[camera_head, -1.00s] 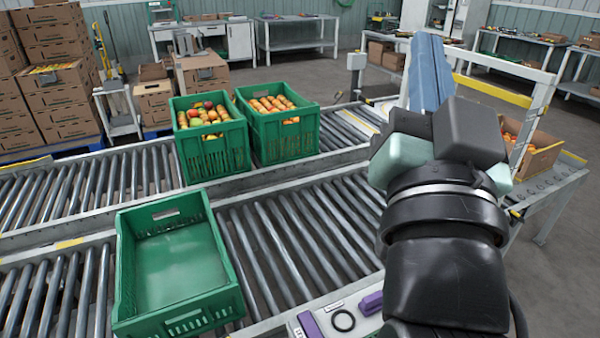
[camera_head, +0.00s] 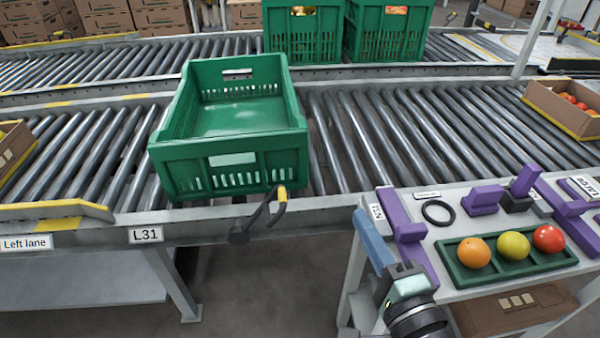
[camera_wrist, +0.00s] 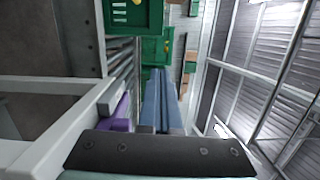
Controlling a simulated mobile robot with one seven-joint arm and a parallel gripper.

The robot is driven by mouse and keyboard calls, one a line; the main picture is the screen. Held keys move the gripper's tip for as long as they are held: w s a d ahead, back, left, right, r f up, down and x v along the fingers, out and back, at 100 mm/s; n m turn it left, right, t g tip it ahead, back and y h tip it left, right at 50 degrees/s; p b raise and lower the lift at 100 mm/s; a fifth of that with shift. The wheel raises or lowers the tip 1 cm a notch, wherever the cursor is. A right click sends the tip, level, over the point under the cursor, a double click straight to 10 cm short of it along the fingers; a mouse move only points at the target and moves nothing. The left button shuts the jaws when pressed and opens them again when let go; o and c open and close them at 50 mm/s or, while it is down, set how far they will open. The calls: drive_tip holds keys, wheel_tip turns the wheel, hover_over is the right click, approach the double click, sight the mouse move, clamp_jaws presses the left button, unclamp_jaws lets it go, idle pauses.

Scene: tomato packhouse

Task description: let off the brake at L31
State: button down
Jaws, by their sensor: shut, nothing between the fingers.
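The L31 label (camera_head: 145,235) is on the front rail of the near roller lane. To its right on the same rail is a dark brake lever (camera_head: 262,213), its yellow-tipped handle pointing up in front of an empty green crate (camera_head: 230,170). The crate sits on the rollers behind the lever. My gripper (camera_head: 361,219) is right of the lever and clearly apart from it, beside the side table. Its blue fingers are together and empty. They also show in the wrist view (camera_wrist: 157,75), where I cannot make out the lever.
A side table (camera_head: 445,225) with purple holders and a green tray (camera_head: 505,263) of three fruits stands close right of my gripper. Two green crates (camera_head: 305,45) stand on the far lane. The floor below the rail in front of L31 is open.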

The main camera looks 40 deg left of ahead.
wheel_tip(320, 180, down, 7)
drive_tip(key=s+m+g+y+b, duration=0.1)
drive_tip(key=s+b, duration=0.1)
drive_tip(key=shift+s+a+b, duration=0.2)
drive_tip(key=shift+b, duration=0.15)
drive_tip(key=shift+a+r, duration=0.1)
drive_tip(key=w+a+r+b, duration=0.1)
drive_tip(key=a+b, duration=0.4)
drive_tip(key=a, duration=0.6)
drive_tip(key=shift+w+a+r, duration=0.15)
drive_tip(key=shift+w+r, duration=0.15)
drive_tip(key=shift+s+a+r+p, duration=0.2)
drive_tip(key=shift+s+r+p, duration=0.05)
drive_tip(key=shift+r+p, duration=0.1)
